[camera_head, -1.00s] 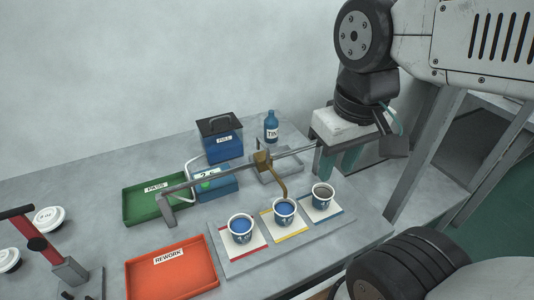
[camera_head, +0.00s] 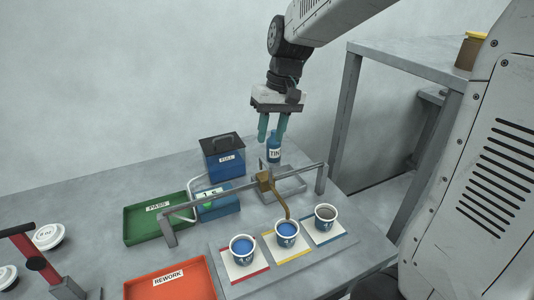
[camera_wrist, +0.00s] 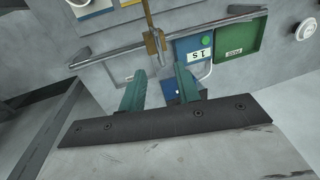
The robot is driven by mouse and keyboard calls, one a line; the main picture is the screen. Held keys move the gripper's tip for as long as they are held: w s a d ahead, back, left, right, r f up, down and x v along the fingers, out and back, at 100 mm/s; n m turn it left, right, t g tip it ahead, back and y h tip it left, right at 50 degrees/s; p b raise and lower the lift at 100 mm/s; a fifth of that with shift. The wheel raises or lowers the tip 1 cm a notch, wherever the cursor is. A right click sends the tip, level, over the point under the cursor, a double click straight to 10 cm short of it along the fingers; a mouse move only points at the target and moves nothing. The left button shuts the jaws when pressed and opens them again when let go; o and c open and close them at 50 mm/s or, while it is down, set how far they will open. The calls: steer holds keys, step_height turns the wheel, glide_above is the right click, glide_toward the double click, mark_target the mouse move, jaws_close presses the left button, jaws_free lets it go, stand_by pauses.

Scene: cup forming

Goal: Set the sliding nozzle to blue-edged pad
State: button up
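The brass sliding nozzle (camera_head: 264,181) sits on a grey rail (camera_head: 230,193), and its curved spout ends over the middle cup (camera_head: 287,231) on the yellow-edged pad (camera_head: 297,250). The blue-edged pad (camera_head: 337,232) is at the right end of the row and holds a cup (camera_head: 325,218) with a greyish inside.
A red-edged pad (camera_head: 232,273) with a blue-filled cup (camera_head: 242,250) is left. A lidded blue box (camera_head: 223,160), green PASS tray (camera_head: 133,225) and orange REWORK tray (camera_head: 170,290) lie left. Rail posts stand at both ends.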

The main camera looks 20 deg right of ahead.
mark_target(265, 161)
steer(key=f, duration=0.3)
steer(key=a+f, duration=0.1)
steer(key=f, duration=0.2)
steer(key=shift+a+f, duration=0.1)
steer(key=shift+a, duration=0.05)
steer(key=shift+c, duration=0.3)
